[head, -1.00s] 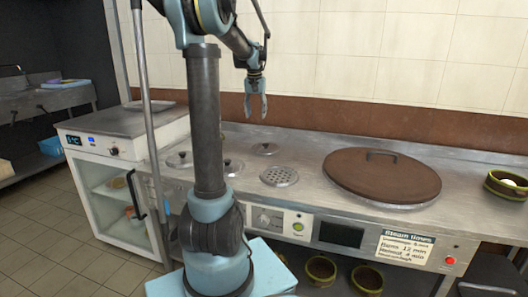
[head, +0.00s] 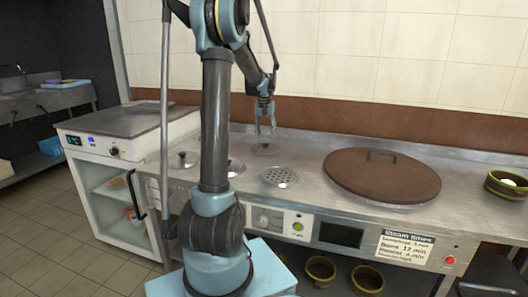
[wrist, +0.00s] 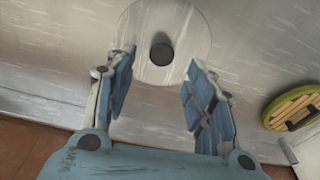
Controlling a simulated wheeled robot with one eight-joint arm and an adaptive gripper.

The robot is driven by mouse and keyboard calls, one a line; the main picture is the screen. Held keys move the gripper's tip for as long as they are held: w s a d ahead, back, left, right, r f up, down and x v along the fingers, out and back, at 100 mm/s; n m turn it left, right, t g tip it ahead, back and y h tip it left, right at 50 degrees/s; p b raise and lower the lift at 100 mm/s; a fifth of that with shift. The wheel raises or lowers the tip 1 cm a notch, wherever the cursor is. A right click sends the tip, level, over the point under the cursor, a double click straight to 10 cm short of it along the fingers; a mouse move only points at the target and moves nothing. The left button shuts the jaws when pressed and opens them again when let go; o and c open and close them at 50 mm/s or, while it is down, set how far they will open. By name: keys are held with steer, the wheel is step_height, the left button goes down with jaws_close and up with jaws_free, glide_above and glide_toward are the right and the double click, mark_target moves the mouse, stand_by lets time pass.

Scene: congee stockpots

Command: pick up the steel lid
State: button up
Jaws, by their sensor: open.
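A round steel lid with a dark knob (head: 265,149) lies flat at the back of the steel counter in the head view. My gripper (head: 266,131) hangs just above it, pointing down. In the wrist view the pale round lid (wrist: 186,35) lies ahead, its knob near the middle of the gap between the fingers. My gripper (wrist: 158,88) is open, with nothing held between its fingers. Two similar lids, one at the left (head: 181,160) and one partly hidden behind my arm (head: 236,167), lie nearer the front.
A perforated steel disc (head: 279,177) sits right of the lids. A large brown lid with a handle (head: 382,180) covers much of the right counter. A green-rimmed basket (head: 508,185) stands at far right. The tiled wall (head: 330,70) rises behind the counter.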

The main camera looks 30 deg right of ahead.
mark_target(265, 144)
steer(key=shift+w+d+f, duration=0.1)
steer(key=shift+w+f, duration=0.1)
steer(key=shift+f, duration=1.4)
steer(key=shift+w+d+f, duration=0.1)
steer(key=shift+w+f, duration=0.05)
steer(key=shift+f, duration=1.4)
steer(key=c, duration=1.2)
